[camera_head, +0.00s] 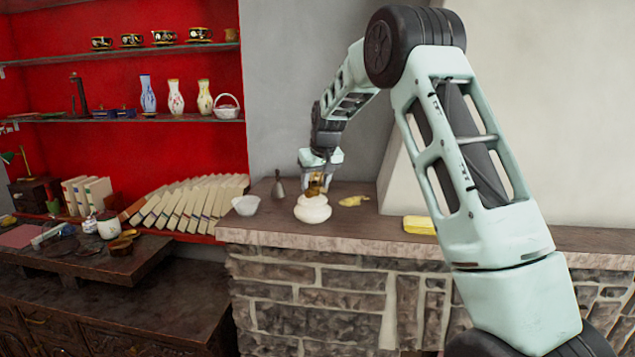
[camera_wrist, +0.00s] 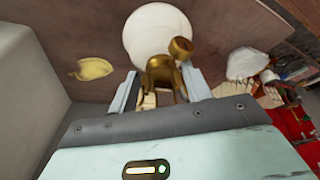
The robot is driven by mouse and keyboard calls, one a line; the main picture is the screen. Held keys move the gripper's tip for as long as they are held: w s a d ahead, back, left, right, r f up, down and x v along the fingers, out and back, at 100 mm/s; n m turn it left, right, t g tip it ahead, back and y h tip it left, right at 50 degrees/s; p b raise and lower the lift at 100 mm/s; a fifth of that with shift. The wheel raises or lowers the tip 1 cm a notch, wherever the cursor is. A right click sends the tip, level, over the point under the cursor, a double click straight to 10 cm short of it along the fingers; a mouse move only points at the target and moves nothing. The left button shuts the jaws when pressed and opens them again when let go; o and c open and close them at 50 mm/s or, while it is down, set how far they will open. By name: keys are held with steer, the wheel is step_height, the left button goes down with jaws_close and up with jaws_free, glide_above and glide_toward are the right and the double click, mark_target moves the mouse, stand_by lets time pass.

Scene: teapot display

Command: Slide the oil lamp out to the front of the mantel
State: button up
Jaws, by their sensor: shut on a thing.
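The oil lamp (camera_head: 313,210) has a round white body and a brass top. It stands upright on the stone mantel (camera_head: 265,226), near the front edge in the head view. My gripper (camera_head: 317,180) comes down over it and is shut on its brass part. In the wrist view the brass fitting and knob sit between the two fingers of my gripper (camera_wrist: 160,88), with the white lamp body (camera_wrist: 157,30) just beyond. The fingers hide part of the brass.
A white bowl (camera_head: 245,205) and a dark grey bell-shaped item (camera_head: 279,188) are left of the lamp. A yellow leaf-shaped piece (camera_head: 354,201) lies to the right, and a yellow block (camera_head: 419,225) farther right. The sloped chimney wall rises behind on the right.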

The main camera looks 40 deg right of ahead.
steer(key=shift+a, duration=0.1)
steer(key=o, duration=1.5)
steer(key=shift+o, duration=0.2)
steer(key=b+v, duration=0.4)
steer(key=v, duration=1.3)
steer(key=shift+s+r+b, duration=0.2)
steer(key=shift+b, duration=0.2)
